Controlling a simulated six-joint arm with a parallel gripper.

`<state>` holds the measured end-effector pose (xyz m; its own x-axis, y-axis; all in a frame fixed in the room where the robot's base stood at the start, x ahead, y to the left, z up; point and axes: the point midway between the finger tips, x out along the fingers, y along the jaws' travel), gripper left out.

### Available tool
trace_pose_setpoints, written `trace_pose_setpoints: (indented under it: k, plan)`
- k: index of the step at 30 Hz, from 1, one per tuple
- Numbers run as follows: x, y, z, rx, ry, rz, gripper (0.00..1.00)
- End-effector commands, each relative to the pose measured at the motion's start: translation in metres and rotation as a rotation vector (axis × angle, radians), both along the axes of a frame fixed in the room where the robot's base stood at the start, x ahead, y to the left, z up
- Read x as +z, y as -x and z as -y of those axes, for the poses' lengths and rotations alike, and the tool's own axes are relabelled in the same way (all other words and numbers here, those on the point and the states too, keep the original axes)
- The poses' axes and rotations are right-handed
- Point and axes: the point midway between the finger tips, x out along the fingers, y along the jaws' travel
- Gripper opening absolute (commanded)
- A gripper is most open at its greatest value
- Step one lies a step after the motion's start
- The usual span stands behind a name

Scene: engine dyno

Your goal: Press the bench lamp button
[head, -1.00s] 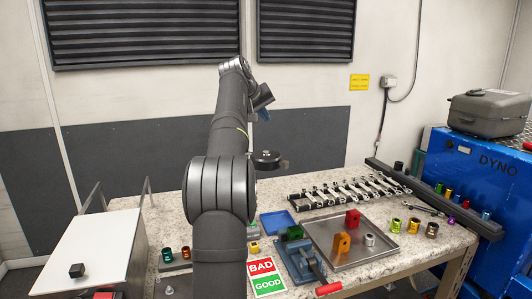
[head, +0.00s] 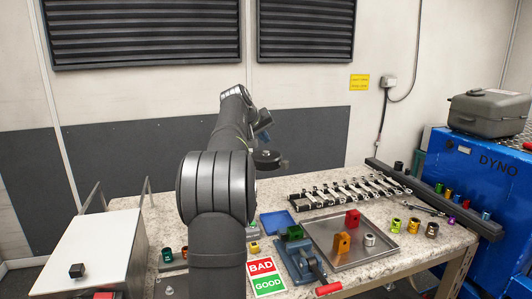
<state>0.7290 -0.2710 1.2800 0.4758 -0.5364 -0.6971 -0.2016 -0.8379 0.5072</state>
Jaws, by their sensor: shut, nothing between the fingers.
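I cannot pick out the bench lamp button for certain in the head view, nor a lamp. A small part with a yellow top (head: 254,246) shows on the bench just right of my arm, too small to make out. My arm rises through the middle of the view and covers part of the bench behind it. Its far end, with a dark round wrist part, hangs over the back of the bench. My gripper's fingers do not show; they are hidden behind the arm.
A white box with a black knob (head: 77,270) stands at left. A BAD/GOOD card (head: 265,278), a blue vise (head: 299,262) and a metal tray (head: 377,250) holding several coloured parts lie right of my arm. Several wrenches (head: 345,190) lie behind. A blue dyno cabinet (head: 470,180) stands at right.

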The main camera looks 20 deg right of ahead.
Motion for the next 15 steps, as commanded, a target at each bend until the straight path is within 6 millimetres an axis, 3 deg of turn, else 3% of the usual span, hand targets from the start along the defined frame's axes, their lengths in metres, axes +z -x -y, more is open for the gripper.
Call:
trace_pose_setpoints:
  k: [6,15]
  plan:
    - [-0.0125,0.0004,0.0000,0.000,0.000,0.000,0.00]
    - [-0.0136,0.0003,-0.0001,0.000,0.000,0.000,0.00]
